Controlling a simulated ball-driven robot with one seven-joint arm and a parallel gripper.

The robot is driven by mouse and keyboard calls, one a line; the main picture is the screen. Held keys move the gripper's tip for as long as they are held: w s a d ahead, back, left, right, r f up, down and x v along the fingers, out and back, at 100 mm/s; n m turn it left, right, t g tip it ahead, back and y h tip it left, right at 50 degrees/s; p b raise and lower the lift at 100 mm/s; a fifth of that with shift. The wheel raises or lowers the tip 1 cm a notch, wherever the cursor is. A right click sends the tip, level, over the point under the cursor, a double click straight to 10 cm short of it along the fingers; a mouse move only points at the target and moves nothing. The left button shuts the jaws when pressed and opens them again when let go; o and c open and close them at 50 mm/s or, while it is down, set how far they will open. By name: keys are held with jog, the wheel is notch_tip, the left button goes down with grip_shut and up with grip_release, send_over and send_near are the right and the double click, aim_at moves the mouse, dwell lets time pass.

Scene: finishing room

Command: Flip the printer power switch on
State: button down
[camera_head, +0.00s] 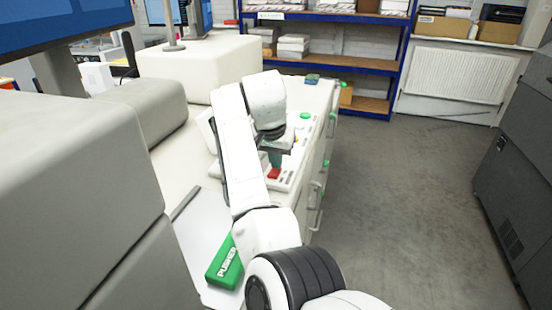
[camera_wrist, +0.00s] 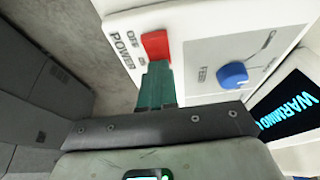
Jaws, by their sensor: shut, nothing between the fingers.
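The red power switch (camera_wrist: 155,44) is on a light panel, beside the printed words POWER, OFF and ON in the wrist view. In the head view it shows as a small red block (camera_head: 274,173) on the printer's control panel (camera_head: 287,184). My gripper (camera_wrist: 155,70) is shut and empty, its green fingertips right at the lower edge of the switch in the wrist view. I cannot tell whether they touch it. The switch's position is unclear.
A blue knob (camera_wrist: 232,75) and a screen reading WARNING (camera_wrist: 290,105) sit beside the switch. A green block marked PUSHER (camera_head: 225,262) lies on the machine's light top. Green buttons (camera_head: 305,115) are farther along. Open grey floor (camera_head: 400,190) lies to the right.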

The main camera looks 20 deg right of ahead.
jog(key=shift+s+a, duration=0.15)
jog(key=shift+s+a+p, duration=0.4)
jog(key=shift+s+p, duration=0.1)
jog(key=shift+p, duration=0.1)
jog(key=shift+r, duration=0.15)
jog(key=shift+r+p, duration=0.2)
jog(key=shift+p, duration=0.1)
jog(key=p+v, duration=0.5)
jog(key=v, duration=0.8)
jog(key=shift+w+d+r, duration=0.25)
jog(key=shift+r, duration=0.05)
